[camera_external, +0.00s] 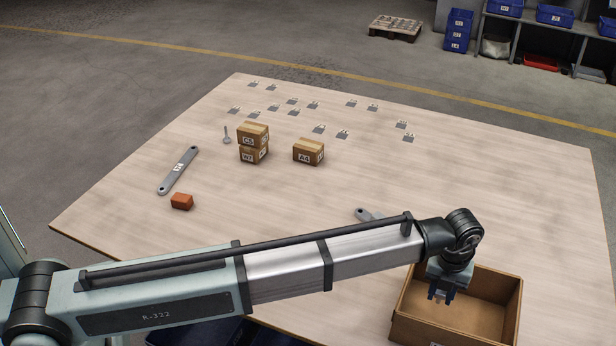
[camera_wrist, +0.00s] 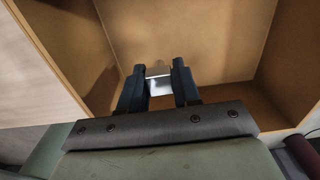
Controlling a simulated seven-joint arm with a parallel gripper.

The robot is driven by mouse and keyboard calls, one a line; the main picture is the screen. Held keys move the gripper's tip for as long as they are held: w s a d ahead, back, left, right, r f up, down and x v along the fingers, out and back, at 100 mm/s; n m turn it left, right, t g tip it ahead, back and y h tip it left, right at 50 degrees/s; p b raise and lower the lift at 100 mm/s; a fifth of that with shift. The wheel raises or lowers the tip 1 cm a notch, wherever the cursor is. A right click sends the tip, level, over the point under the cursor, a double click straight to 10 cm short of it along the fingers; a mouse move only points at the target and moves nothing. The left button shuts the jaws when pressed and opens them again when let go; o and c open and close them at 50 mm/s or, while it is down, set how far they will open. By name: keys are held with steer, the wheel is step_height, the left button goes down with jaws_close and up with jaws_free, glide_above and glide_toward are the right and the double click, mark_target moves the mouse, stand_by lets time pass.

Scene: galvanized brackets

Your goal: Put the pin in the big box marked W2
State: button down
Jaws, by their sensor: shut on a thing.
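The big open cardboard box (camera_external: 492,288) stands at the near right of the table; no W2 mark is readable on the sides I see. My gripper (camera_external: 438,298) points down over the left part of the box opening. In the wrist view, my gripper (camera_wrist: 160,71) is shut on a small pale metal piece, taken to be the pin (camera_wrist: 160,86). Only its bright, short part shows between the fingers. The box's brown inner walls (camera_wrist: 215,40) lie beyond the fingertips. The pin cannot be made out in the external view.
Two stacked small cartons (camera_external: 253,143) and a carton marked A4 (camera_external: 308,152) stand mid-table. A grey flat bar (camera_external: 178,170), a red-brown block (camera_external: 181,202) and a small spoon-like part (camera_external: 227,135) lie at left. Several galvanized brackets (camera_external: 319,128) lie toward the back. The right side is clear.

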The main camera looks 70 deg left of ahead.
mark_target(438, 303)
steer(key=shift+f, duration=2.8)
steer(key=shift+f, duration=0.1)
steer(key=c, duration=0.8)
jaws_free()
step_height(438, 303, up, 12)
steer(key=shift+r, duration=0.15)
